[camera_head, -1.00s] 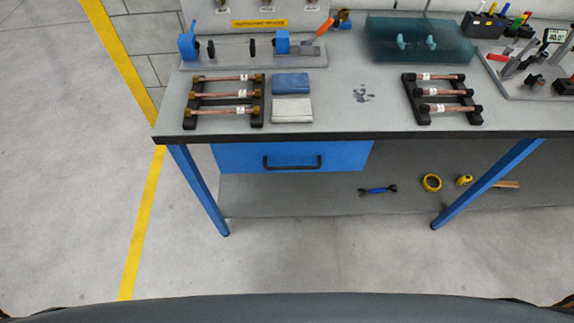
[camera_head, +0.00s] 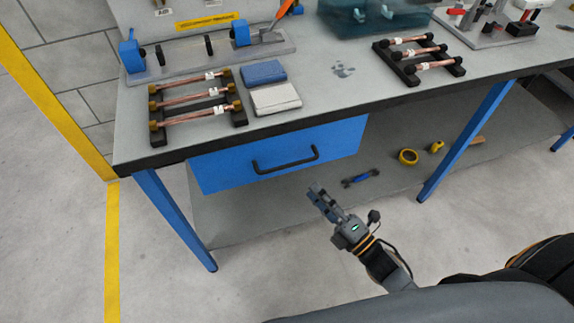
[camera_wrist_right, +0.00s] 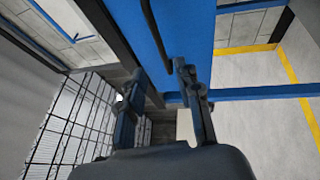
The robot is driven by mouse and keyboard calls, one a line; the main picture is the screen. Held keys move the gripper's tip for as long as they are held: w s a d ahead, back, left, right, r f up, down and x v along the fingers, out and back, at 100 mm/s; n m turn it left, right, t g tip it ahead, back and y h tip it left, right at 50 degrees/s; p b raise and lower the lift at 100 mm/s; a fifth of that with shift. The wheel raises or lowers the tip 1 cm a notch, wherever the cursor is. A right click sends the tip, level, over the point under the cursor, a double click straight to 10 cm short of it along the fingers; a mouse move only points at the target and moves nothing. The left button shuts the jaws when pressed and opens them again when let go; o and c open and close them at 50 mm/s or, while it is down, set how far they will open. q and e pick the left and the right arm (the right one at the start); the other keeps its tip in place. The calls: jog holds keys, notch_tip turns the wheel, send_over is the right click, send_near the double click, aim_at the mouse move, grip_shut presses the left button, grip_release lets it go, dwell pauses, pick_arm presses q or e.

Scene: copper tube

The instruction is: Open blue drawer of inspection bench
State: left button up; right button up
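The blue drawer (camera_head: 225,170) hangs under the left part of the inspection bench (camera_head: 300,112), its front close beneath the dark bench edge. It looks closed. Its black bar handle (camera_head: 286,162) runs across the middle of the front. My right gripper (camera_head: 318,192) is in front of the bench, below and right of the handle, and apart from it. In the right wrist view, the fingers (camera_wrist_right: 160,75) are spread with nothing between them. The blue drawer front (camera_wrist_right: 188,28) and dark handle (camera_wrist_right: 155,38) show beyond them. My left gripper is not in view.
Copper tubes on a left rack (camera_head: 197,107) and right rack (camera_head: 418,54) stand on the bench. A blue block (camera_head: 263,72) and white block (camera_head: 275,98) lie between. A lower shelf (camera_head: 235,222) and blue legs (camera_head: 175,220) are near the gripper. The floor in front is clear.

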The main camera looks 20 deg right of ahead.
aim_at(289, 164)
jog(key=p+x, duration=0.1)
jog(key=x, duration=1)
jog(key=shift+f, duration=0.15)
jog(key=shift+s, duration=0.1)
grip_shut()
